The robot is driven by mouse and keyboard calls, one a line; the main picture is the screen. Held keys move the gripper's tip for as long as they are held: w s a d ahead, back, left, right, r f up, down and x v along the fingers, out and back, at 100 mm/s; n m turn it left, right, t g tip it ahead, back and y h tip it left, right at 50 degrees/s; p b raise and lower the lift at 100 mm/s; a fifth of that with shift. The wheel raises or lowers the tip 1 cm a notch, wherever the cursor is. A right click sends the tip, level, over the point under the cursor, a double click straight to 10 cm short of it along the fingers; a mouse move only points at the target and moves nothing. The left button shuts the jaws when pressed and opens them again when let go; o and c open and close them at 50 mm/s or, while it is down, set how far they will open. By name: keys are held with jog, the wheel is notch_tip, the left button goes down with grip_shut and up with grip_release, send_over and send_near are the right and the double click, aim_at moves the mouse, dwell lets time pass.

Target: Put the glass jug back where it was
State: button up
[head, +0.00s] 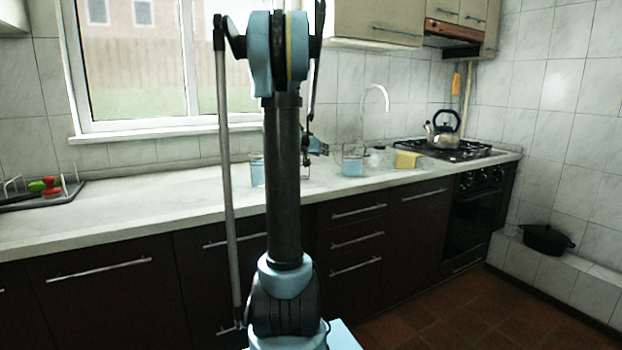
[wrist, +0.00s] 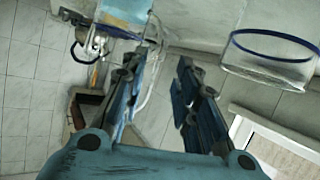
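A clear glass vessel with light blue contents (head: 353,167) stands on the counter right of my arm in the head view. Another glass with light blue contents (head: 257,174) is partly hidden behind my arm. A blue-filled vessel (wrist: 125,14) is at the top left, and a clear vessel with a dark blue rim (wrist: 272,60) is at the right.
The counter (head: 130,207) is bare to the left of my arm. A dish rack (head: 45,190) stands at its far left. A yellow block (head: 407,160) and a kettle (head: 443,132) on the hob (head: 460,150) are to the right.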

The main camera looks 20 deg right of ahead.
jog(key=s+a+f+n+g+y, duration=0.1)
jog(key=s+a+f+n+y, duration=0.2)
jog(key=s+a+f, duration=0.4)
jog(key=s+a+f+n+g+y, duration=0.2)
jog(key=s+a+f, duration=0.6)
jog(key=s+a, duration=0.9)
jog(key=s+a+f+n+g+y, duration=0.2)
jog(key=s+a+f+n+y, duration=0.3)
jog(key=s, duration=1.4)
jog(key=a+f+y, duration=0.1)
jog(key=a+f, duration=0.2)
jog(key=a, duration=0.4)
jog(key=shift+a, duration=0.4)
jog(key=shift+f, duration=0.1)
